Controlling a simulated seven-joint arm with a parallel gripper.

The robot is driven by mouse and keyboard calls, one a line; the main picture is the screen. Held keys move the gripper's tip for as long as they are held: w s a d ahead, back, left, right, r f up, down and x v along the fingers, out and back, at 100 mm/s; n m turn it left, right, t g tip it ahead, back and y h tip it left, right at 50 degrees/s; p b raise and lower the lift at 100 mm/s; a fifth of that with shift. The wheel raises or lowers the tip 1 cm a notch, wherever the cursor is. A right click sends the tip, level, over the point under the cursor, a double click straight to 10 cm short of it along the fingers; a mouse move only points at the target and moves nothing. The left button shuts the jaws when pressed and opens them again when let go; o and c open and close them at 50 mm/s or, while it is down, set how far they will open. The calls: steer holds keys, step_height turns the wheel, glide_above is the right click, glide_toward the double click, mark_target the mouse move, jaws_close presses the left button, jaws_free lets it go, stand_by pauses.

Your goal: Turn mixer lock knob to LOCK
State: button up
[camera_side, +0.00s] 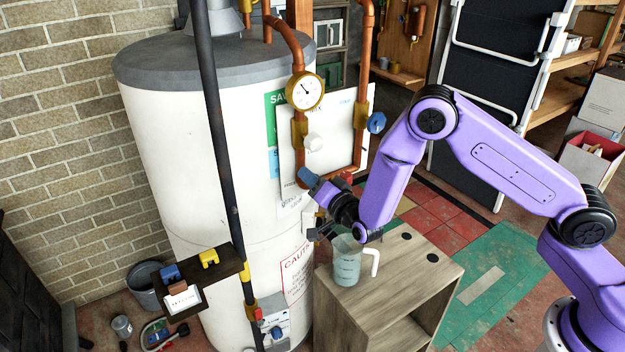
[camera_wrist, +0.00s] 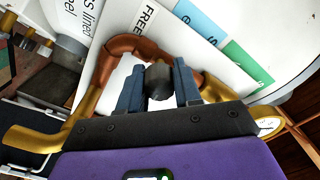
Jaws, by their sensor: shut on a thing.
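The mixer lock knob looks like a small dark knob (camera_wrist: 158,84) between my fingers in the wrist view, in front of the bend of a copper pipe (camera_wrist: 125,47). My gripper (camera_wrist: 158,90) is shut on it, with one blue finger on each side. In the side view my gripper (camera_side: 310,179) reaches up and left to the lower end of the copper pipework, at the front of the white water heater (camera_side: 180,170). The knob is hidden there behind my fingers. I see no LOCK mark, and I cannot tell which way the knob is turned.
A wooden cabinet (camera_side: 340,310) with a clear jug (camera_side: 347,262) on top stands just below my wrist. A dark vertical pole (camera_side: 216,130) stands left.

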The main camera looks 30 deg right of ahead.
steer(key=shift+m, duration=0.7)
steer(key=o, duration=1)
steer(key=shift+o, duration=0.2)
steer(key=s, duration=1.7)
steer(key=shift+s, duration=0.2)
